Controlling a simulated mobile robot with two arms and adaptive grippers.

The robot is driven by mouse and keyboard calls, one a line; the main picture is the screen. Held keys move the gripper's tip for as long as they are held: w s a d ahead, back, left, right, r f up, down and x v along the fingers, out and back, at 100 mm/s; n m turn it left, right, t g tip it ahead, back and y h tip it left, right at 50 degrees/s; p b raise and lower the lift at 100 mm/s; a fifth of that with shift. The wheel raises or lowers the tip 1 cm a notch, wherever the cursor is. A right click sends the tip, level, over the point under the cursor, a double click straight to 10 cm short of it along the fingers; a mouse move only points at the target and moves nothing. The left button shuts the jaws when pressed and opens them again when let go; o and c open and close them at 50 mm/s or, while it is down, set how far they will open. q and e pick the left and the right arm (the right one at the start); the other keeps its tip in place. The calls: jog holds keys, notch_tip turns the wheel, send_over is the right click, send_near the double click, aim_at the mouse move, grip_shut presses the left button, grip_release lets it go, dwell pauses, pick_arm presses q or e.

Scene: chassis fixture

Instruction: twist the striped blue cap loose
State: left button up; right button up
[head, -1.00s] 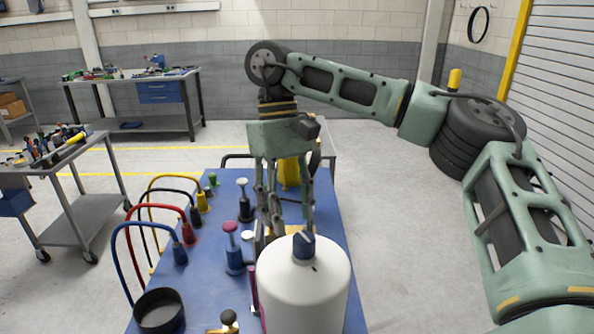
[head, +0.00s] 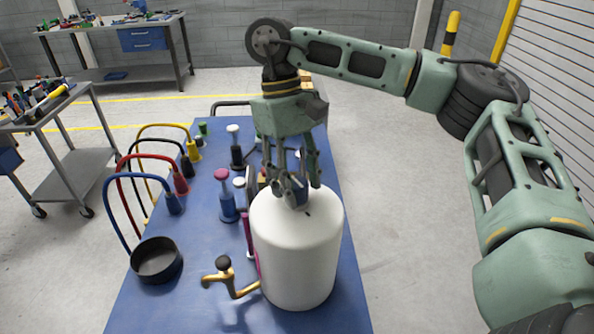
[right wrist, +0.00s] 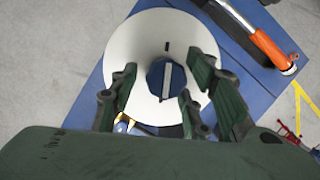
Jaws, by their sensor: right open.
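The blue cap (right wrist: 158,72) with a pale stripe sits on top of the white rounded container (head: 297,250). In the head view the cap (head: 302,194) is partly hidden behind my right fingers. My right gripper (head: 297,186) points down over the container's top, its fingertips at about the cap's height. In the right wrist view my right gripper (right wrist: 162,85) is open, with fingers on both sides of the cap and a visible gap to it. The white container top (right wrist: 140,35) shows around the cap. My left gripper is not in view.
The blue table (head: 210,300) also bears a black round dish (head: 157,260), a brass tap-like handle (head: 230,281), a blue plunger with a magenta top (head: 226,195), and several coloured hoses at the left. A grey cart (head: 70,160) stands further left.

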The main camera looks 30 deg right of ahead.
jog(key=shift+c, duration=0.5)
grip_shut()
